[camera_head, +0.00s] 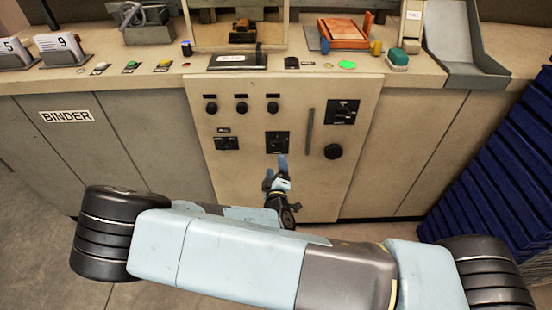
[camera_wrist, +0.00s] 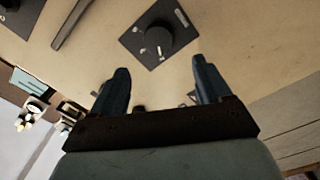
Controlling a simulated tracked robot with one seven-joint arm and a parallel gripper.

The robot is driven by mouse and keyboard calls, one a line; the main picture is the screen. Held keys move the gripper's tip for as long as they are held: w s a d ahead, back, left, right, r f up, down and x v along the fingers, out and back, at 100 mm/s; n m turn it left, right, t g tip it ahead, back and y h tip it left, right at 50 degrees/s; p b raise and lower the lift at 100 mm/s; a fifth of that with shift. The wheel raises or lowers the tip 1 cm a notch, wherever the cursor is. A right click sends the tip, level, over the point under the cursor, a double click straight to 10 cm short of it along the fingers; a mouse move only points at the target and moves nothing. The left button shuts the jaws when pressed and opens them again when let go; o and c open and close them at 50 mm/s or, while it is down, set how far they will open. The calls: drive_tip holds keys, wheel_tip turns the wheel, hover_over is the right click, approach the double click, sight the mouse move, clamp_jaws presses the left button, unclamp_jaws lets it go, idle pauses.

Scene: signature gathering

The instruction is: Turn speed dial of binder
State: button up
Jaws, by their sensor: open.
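The binder's beige control panel (camera_head: 240,180) carries several black dials. A square-plated dial (camera_head: 277,142) sits at its lower middle, just above my gripper (camera_head: 282,160). Another dial (camera_head: 227,143) is to its left, and a larger-plated dial (camera_head: 343,110) is at upper right. The labels are too small to read, so I cannot tell which is the speed dial. In the wrist view a round black dial (camera_wrist: 155,37) on a square plate lies beyond my gripper (camera_wrist: 160,66), roughly between the two fingers' lines. The fingers are apart, empty and not around it.
Three small knobs (camera_head: 242,107) line the panel's top. A vertical slot (camera_head: 310,130) and a round black knob (camera_head: 333,151) are to the right. Blue stacked crates (camera_head: 500,165) stand at right.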

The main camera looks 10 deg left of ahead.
drive_tip(key=v, duration=0.4)
drive_tip(key=shift+s, duration=0.35)
drive_tip(key=shift+w, duration=0.1)
